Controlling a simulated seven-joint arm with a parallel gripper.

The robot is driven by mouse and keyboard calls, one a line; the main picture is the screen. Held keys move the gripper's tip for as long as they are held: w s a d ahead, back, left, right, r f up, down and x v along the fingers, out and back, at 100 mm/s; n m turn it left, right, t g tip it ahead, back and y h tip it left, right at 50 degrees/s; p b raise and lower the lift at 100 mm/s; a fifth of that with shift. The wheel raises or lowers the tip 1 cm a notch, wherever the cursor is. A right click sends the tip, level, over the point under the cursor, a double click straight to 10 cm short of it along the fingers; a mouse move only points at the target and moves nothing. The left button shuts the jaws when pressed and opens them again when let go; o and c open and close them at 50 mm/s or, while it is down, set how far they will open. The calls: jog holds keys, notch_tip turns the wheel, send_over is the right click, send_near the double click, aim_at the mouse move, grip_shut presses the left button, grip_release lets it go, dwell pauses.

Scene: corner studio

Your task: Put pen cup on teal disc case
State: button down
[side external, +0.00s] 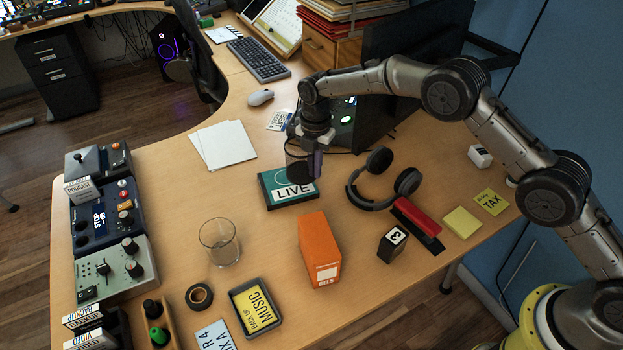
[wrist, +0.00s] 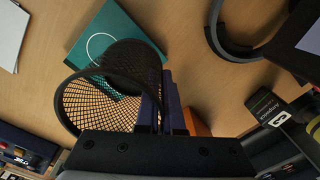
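The black mesh pen cup (wrist: 88,104) fills the left middle of the wrist view, its open rim toward the camera. It also shows as a dark shape in the side view (side external: 294,164). My gripper (side external: 312,160) is shut on the cup's wall; its purple-blue fingers show in the wrist view (wrist: 168,108). The teal disc case (side external: 277,201), with a white "LIVE" label, lies flat on the desk below the cup. It also shows in the wrist view (wrist: 98,32), partly covered by the cup. I cannot tell whether the cup's base touches the case.
Headphones (side external: 372,190) lie close to the right of the case. An orange box (side external: 318,248) stands in front, with an empty glass (side external: 219,243) to its left. White paper (side external: 226,145) lies behind left. Bare desk lies between the paper and the glass.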

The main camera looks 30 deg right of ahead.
jog(key=shift+f, duration=2.05)
jog(key=shift+f, duration=0.15)
jog(key=c, duration=1)
grip_release()
jog(key=shift+c, duration=0.2)
notch_tip(320, 180, up, 12)
jog(key=shift+r, duration=0.15)
